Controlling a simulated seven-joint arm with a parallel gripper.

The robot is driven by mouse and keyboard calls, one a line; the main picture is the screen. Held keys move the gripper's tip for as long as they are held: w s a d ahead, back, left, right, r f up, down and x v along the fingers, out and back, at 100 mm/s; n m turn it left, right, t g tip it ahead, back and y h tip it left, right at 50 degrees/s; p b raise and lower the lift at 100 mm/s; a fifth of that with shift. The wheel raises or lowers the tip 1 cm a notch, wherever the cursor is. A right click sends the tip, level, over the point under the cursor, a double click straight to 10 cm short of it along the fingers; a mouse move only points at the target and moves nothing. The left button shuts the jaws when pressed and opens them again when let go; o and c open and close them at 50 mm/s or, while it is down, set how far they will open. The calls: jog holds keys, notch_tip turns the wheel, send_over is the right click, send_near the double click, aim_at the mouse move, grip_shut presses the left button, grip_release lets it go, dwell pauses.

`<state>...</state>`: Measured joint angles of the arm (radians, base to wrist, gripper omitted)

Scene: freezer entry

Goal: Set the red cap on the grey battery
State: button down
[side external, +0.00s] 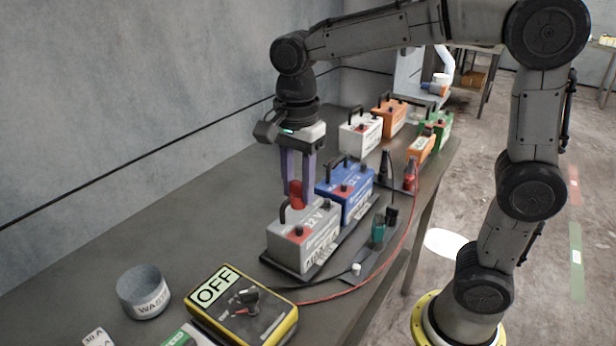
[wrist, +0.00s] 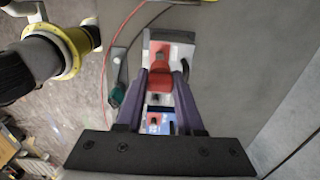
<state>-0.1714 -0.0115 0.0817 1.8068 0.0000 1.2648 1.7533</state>
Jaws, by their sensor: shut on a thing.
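The grey battery (side external: 301,238) stands on a dark tray in the middle of the bench, with a black handle and a red terminal patch on top. My gripper (side external: 297,189) points down over its back part, its purple fingers shut on the red cap (side external: 296,192). In the wrist view the red cap (wrist: 159,82) sits between the fingers, in front of the grey battery (wrist: 173,40). The cap is at or just above the battery's top; I cannot tell whether it touches. The cap hides part of the battery's top.
A blue battery (side external: 345,190) stands right behind the grey one. White (side external: 360,133), orange (side external: 390,118) and green batteries stand farther back. A yellow box marked OFF (side external: 243,305) and a waste cup (side external: 144,292) are in front. A red cable (side external: 385,262) runs along the right edge.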

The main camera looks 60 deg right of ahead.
aim_at(299, 226)
jog(key=shift+f, duration=2)
jog(key=shift+f, duration=1.35)
dwell(0.4)
jog(key=shift+c, duration=2.3)
grip_release()
